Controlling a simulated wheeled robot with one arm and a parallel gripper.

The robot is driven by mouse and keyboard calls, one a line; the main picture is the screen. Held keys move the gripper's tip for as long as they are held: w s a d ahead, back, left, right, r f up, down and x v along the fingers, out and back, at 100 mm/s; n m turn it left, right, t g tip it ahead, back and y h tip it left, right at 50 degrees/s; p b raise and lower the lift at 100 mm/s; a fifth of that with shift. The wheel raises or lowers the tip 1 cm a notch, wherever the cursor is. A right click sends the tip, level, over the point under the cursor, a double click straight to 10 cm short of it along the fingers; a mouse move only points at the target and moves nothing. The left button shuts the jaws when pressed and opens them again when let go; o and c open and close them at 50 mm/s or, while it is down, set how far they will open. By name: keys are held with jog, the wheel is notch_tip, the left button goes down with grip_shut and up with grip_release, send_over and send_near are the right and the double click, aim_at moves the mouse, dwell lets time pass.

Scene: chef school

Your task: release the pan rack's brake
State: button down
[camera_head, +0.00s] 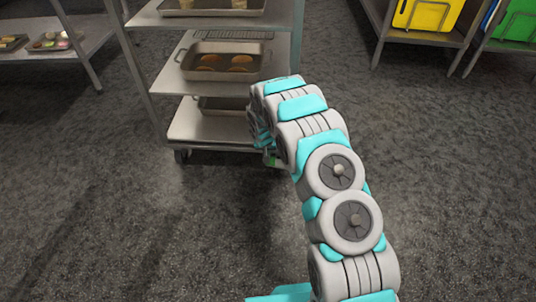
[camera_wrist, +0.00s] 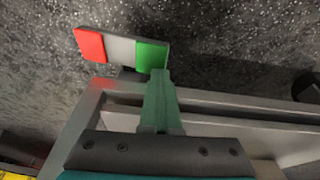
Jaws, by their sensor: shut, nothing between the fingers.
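The pan rack (camera_head: 205,122) stands ahead at the upper left of the head view, a metal frame with several shelves. Its brake pedal (camera_wrist: 120,48) is a small plate in the wrist view, with a red left end, a grey middle and a green right end. It lies just outside the rack's grey lower frame (camera_wrist: 78,125). My gripper (camera_wrist: 160,75) is shut and empty. Its fingertips are at the lower edge of the green end; I cannot tell whether they touch it. In the head view my arm hides the gripper and most of the rack's near right corner.
Pans (camera_head: 222,62) with food sit on the rack shelves. A caster (camera_head: 182,155) shows at its lower left. A table with a tray (camera_head: 52,41) is at the upper left. A stand with a yellow board (camera_head: 428,13) and a green board (camera_head: 517,22) is upper right. The floor around is clear.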

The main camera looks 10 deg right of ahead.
jog(key=b, duration=0.1)
jog(key=f+b, duration=0.1)
jog(key=shift+a+f+h+b, duration=0.2)
jog(key=shift+a+h+b, duration=0.1)
jog(key=f+h+b, duration=0.1)
jog(key=h+b, duration=0.1)
jog(key=b, duration=0.5)
jog(key=shift+a+f, duration=0.1)
jog(key=shift+a, duration=0.3)
jog(key=w+p+v, duration=0.1)
jog(key=p+v, duration=0.1)
jog(key=v, duration=1.2)
jog(key=shift+w+a+r, duration=0.15)
jog(key=shift+w+r, duration=0.05)
jog(key=shift+w, duration=0.2)
